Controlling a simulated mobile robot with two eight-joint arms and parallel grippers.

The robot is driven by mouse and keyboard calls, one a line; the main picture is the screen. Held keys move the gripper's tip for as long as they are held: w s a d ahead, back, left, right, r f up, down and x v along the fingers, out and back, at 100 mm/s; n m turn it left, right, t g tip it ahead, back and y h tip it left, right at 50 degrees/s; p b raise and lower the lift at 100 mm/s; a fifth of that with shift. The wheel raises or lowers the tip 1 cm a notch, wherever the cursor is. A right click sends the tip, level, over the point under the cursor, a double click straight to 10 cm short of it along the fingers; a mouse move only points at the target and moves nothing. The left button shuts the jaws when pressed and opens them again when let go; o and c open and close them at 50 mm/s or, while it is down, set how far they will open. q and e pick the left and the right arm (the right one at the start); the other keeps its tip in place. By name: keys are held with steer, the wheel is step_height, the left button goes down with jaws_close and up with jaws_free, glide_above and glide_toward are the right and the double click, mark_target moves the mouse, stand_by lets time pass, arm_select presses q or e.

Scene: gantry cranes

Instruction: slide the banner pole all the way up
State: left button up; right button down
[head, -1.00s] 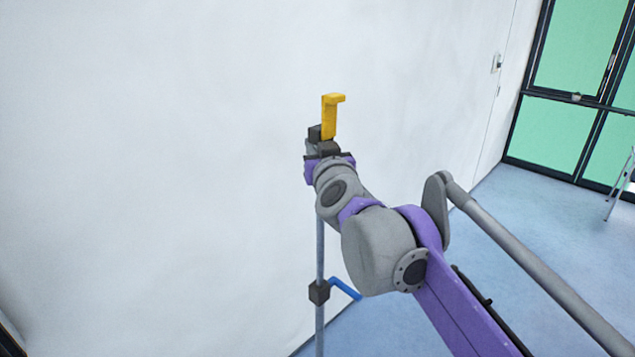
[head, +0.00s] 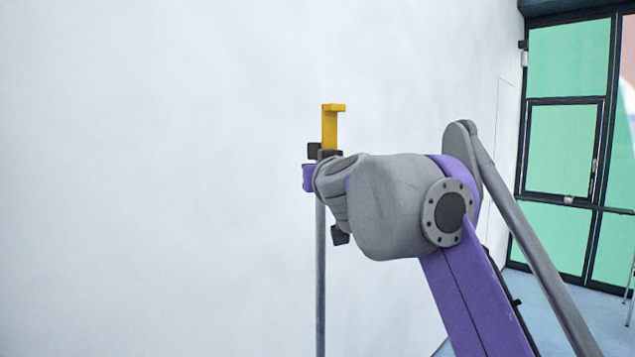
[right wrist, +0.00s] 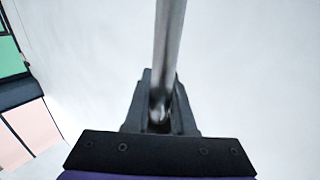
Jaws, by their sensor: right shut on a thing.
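The banner pole (head: 320,280) is a thin grey upright rod in front of the white wall in the head view. A yellow hook-shaped piece (head: 331,128) stands above my right gripper (head: 322,154), near the pole's top. My right gripper is shut on the pole, and my wrist and forearm reach it from the right. In the right wrist view the pole (right wrist: 168,45) runs down between the dark fingers of the gripper (right wrist: 161,110). The pole's lower end is out of view. My left gripper is not in view.
A plain white wall (head: 150,180) fills the left and middle. Dark-framed green glass panels (head: 567,150) stand at the right. Blue floor (head: 590,315) shows at the lower right. The space left of the pole is clear.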

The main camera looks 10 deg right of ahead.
stand_by(0.3)
steer(key=c, duration=0.8)
jaws_free()
steer(key=shift+o, duration=0.2)
steer(key=shift+s, duration=0.1)
arm_select(q)
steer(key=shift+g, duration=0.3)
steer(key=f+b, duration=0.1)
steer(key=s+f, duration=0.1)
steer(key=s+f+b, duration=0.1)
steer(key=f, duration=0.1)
steer(key=shift+b, duration=0.3)
arm_select(e)
steer(key=s, duration=1)
steer(key=shift+s, duration=0.35)
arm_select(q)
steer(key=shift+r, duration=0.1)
